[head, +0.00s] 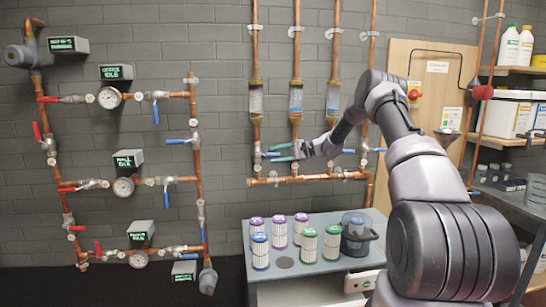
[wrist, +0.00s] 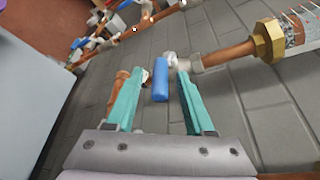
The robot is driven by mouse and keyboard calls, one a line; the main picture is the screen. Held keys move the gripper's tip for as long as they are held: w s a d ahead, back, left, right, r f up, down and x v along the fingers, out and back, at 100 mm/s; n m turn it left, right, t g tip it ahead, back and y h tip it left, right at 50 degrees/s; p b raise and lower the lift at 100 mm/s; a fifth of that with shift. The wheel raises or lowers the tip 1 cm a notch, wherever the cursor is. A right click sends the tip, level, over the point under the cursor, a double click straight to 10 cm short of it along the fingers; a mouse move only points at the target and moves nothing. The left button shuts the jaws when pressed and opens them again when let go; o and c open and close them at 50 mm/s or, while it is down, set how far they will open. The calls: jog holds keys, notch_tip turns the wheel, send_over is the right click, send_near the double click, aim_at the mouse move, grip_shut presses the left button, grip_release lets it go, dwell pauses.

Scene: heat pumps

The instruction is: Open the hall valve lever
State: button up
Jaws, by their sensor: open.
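My gripper (head: 272,153) is open at the lower end of the left flow-meter pipe in the head view. Its teal fingers (wrist: 160,74) stand on either side of a blue valve lever (wrist: 161,82) in the wrist view, with gaps between lever and fingers. This lever (head: 269,154) also shows in the head view, partly among the fingers. A display (head: 128,158) that seems to read "HALL IDLE" is on the left pipe rack, above a middle branch with a gauge (head: 123,187), a red lever (head: 67,189) and a blue lever (head: 166,198). I see no label on the lever between my fingers.
Flow meters (head: 296,98) hang on copper pipes above a horizontal copper manifold (head: 310,178). A grey cabinet (head: 290,270) with several filter cartridges stands below. A wooden panel (head: 440,75) and shelves are at the right. The wall between rack and manifold is clear.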

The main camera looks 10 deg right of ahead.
jog(key=shift+w+a+f, duration=0.15)
jog(key=shift+w+a, duration=0.05)
jog(key=shift+a, duration=0.45)
grip_shut()
dwell(1.0)
